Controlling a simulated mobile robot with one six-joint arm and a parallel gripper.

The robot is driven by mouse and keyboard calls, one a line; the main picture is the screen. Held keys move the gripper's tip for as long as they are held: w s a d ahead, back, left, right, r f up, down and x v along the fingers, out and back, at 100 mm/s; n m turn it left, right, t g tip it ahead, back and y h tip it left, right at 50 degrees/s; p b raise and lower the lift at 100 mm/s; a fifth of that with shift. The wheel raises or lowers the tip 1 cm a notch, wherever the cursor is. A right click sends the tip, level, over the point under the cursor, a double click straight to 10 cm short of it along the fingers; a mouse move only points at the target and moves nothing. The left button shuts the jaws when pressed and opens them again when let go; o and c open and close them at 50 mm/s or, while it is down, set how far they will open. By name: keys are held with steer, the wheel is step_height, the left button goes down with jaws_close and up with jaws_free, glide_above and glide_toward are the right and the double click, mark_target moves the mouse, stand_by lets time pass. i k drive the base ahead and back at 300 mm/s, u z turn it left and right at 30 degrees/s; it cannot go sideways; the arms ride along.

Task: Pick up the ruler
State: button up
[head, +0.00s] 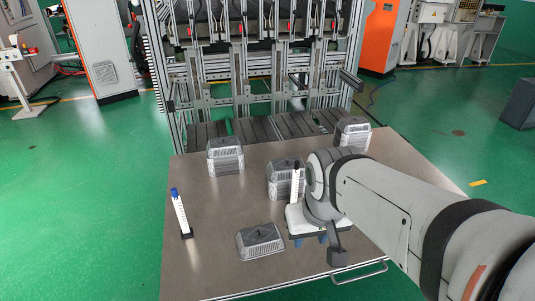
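A narrow white strip with dark marks, which I take to be the ruler (181,212), is on the left part of the table (215,265). Its far end is blue and its near end is dark. I cannot tell whether it lies flat or is tilted. My gripper (312,239) is over the right part of the table, well to the right of the ruler and apart from it. Only bits of its blue fingertips show below the white housing. The gap between them is hidden, so I cannot tell whether it is open or shut.
Foil trays are on the table: a stack (225,157) at the back left, a stack (353,134) at the back right, one group (280,180) behind my gripper, and a low one (260,242) between ruler and gripper. A metal frame (160,100) stands behind.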

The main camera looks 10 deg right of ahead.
mark_target(296, 171)
steer(key=u, duration=0.05)
steer(key=i, duration=1)
